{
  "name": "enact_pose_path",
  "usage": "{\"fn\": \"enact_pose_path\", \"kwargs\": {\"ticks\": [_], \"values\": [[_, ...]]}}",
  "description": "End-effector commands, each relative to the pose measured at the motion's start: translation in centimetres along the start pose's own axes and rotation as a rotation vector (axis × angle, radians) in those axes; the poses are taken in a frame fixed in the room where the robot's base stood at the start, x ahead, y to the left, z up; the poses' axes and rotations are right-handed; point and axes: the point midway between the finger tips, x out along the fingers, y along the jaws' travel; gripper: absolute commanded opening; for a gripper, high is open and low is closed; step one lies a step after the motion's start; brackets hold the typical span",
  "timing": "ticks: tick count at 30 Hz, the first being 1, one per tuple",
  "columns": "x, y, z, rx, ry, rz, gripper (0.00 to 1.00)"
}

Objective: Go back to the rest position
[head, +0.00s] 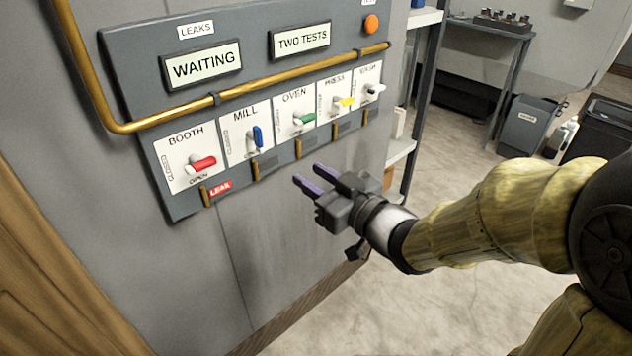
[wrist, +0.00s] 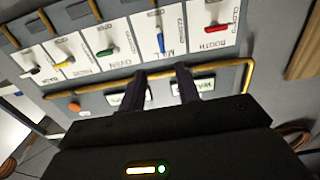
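My gripper (head: 307,174) hangs in the air in front of the grey wall, below the valve panel (head: 140,98). Its two purple fingers point toward the wall with a gap between them, and nothing is held. In the wrist view the fingers (wrist: 163,72) also stand apart and empty, with the panel upside down beyond them. The panel's red BOOTH handle (head: 203,163), green OVEN handle (head: 305,118) and yellow PRESS handle (head: 346,102) lie roughly sideways. The blue MILL handle (head: 258,136) is upright. The gripper looks clear of all handles.
The panel shows WAITING (head: 203,65) and TWO TESTS (head: 302,39) signs and an orange button (head: 371,24). A red LEAK tag (head: 220,187) sits under BOOTH. A brass pipe (head: 290,67) crosses the panel. A shelf (head: 402,148) stands right of the wall; pale floor (head: 455,165) lies open beyond.

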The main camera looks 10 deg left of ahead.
Motion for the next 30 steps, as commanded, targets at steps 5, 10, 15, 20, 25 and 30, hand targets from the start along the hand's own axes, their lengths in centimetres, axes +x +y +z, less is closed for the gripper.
{"fn": "enact_pose_path", "kwargs": {"ticks": [5, 10, 15, 20, 25, 30], "values": [[0.0, 0.0, 0.0, 0.000, 0.000, 0.000, 0.33], [-0.1, 0.4, 0.3, 0.000, -0.014, 0.015, 0.33], [-0.8, 3.1, 2.7, 0.003, -0.132, 0.135, 0.33], [-3.5, 7.1, 6.9, 0.034, -0.347, 0.326, 0.33], [-8.1, 10.0, 11.4, 0.116, -0.595, 0.504, 0.33], [-13.4, 10.6, 15.2, 0.242, -0.838, 0.634, 0.33]]}}
